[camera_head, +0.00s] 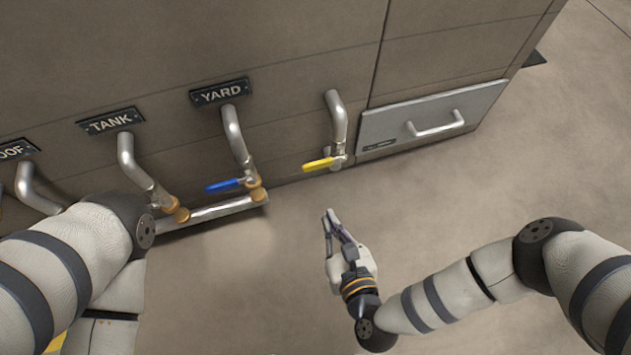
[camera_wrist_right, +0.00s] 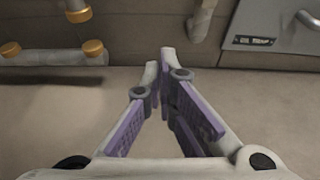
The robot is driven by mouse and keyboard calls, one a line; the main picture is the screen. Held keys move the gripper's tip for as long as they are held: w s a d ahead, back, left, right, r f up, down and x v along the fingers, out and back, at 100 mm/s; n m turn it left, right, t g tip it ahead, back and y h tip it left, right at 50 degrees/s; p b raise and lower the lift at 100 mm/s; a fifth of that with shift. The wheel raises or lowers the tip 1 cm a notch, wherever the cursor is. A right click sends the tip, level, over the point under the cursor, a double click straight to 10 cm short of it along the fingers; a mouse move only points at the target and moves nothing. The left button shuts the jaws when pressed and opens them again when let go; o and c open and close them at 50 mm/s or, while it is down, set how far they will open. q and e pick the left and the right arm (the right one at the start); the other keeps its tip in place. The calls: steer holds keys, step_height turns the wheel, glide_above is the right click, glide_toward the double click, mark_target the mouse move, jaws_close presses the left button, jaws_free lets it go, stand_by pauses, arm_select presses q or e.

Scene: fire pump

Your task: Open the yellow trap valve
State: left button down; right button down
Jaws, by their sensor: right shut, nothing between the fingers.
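The yellow trap valve handle (camera_head: 319,164) sits at the lower end of a bent steel pipe (camera_head: 338,117) on the wall, to the right of the YARD pipe. The handle points left, roughly along the wall. My right gripper (camera_head: 329,217) is shut and empty, in front of and below the yellow handle, apart from it. In the right wrist view my right gripper (camera_wrist_right: 160,58) has its fingertips together, and the yellow handle does not show there. My left arm comes in at the left of the head view, but its gripper is out of view.
A blue valve handle (camera_head: 224,185) sits on the YARD pipe, left of the yellow one. A steel manifold (camera_head: 213,211) runs low along the wall. A drawer panel with a bar handle (camera_head: 436,126) is right of the yellow valve. The floor before the wall is clear.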

mark_target(325, 163)
steer(key=b+x, duration=0.4)
steer(key=x, duration=0.7)
steer(key=r, duration=0.1)
steer(key=r+p, duration=0.1)
steer(key=r, duration=0.2)
steer(key=shift+s+d+r, duration=0.15)
steer(key=shift+s+r, duration=0.05)
steer(key=shift+s, duration=0.1)
steer(key=shift+s+r, duration=0.1)
